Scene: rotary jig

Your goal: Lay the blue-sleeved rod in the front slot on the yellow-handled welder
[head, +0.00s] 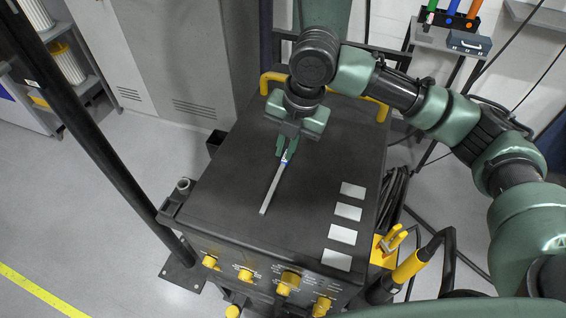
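The yellow-handled welder (225,200) stands in the middle of the head view, with a dark flat top and yellow handles at its back. My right gripper (286,151) points down over the middle of the top. Its fingers are closed around the upper end of a thin silver rod (272,193) with a small blue band near the fingertips. The rod slants down toward the front left. I cannot tell whether its lower end touches the top. I cannot make out the front slot. My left gripper is out of view.
Several light grey plates (343,235) lie in a row along the top's right side. Yellow knobs (290,282) line the front. A black post (95,135) stands at left. Cables hang at right. A shelf at the back right holds a blue-grey case (469,44).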

